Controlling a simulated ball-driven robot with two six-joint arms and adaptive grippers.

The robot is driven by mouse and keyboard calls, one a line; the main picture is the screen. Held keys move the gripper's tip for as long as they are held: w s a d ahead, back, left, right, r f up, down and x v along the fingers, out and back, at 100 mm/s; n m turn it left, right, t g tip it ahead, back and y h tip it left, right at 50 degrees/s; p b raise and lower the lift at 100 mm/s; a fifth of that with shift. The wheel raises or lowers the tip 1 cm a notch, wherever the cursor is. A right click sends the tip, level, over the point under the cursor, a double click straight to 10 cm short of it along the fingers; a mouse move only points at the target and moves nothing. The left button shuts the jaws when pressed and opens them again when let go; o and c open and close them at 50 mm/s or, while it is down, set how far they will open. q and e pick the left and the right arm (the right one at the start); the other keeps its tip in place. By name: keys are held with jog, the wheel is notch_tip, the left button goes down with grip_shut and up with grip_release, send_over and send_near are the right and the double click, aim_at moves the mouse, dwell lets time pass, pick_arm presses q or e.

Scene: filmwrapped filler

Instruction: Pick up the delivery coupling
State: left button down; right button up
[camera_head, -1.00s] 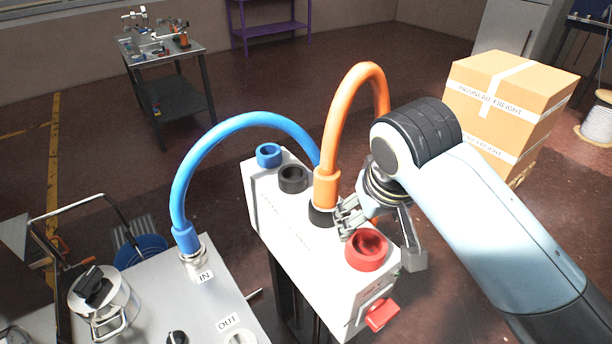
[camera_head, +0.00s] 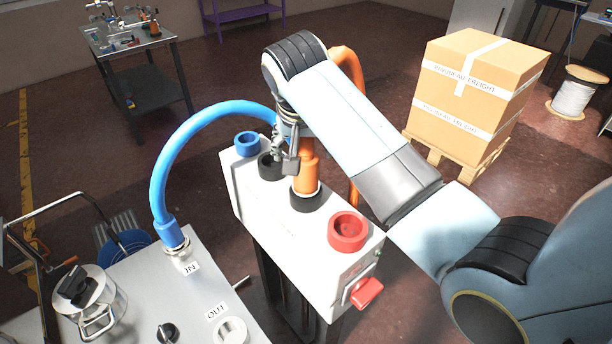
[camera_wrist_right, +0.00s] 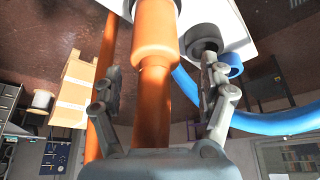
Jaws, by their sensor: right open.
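The orange coupling (camera_head: 306,177), on the end of an orange hose (camera_head: 347,66), stands in a black socket (camera_head: 306,201) on the white unit. No label on it can be read as "delivery". My right gripper (camera_head: 284,157) is open beside the coupling, near its upper part. In the right wrist view the orange coupling (camera_wrist_right: 155,45) lies between the spread fingers of the right gripper (camera_wrist_right: 160,72), with a gap on both sides. The arm hides part of the orange hose in the head view. My left gripper is not in view.
The white unit (camera_head: 283,238) also has blue (camera_head: 247,145), black and red (camera_head: 347,232) sockets. A blue hose (camera_head: 163,170) arches from the IN port toward the gripper; its far end is hidden. Boxes (camera_head: 470,95) stand on a pallet behind. A trolley (camera_head: 150,52) stands at back left.

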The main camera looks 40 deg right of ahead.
aim_at(307, 184)
jog(key=x, duration=0.3)
jog(key=p+x, duration=0.1)
jog(key=x, duration=0.1)
jog(key=shift+s+f, duration=0.25)
jog(key=shift+s, duration=0.1)
jog(key=shift+c, duration=0.4)
jog(key=shift+r, duration=0.1)
grip_shut()
